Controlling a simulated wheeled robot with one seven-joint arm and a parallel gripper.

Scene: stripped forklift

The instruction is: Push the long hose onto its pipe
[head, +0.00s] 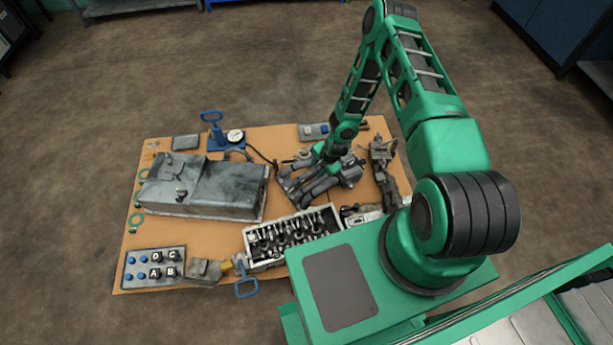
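My gripper (332,158) is low over the right half of the board, at a dark grey manifold-like part (325,186) with thick curved tubes. Its fingers are small and dark against that part, so I cannot see whether they are open or hold anything. A thin black hose (262,155) runs from beside a round white gauge (236,136) towards the parts left of my gripper. I cannot tell whether this is the long hose. Its far end and the pipe are not clear among the grey parts and behind my arm.
The tan board (225,234) lies on the brown floor. A large grey cover (205,187) fills its left side. A tray-like block with upright metal pieces (290,237) is at the front. A blue-handled pump (211,128) stands at the back. Lettered cubes sit on a panel (155,262).

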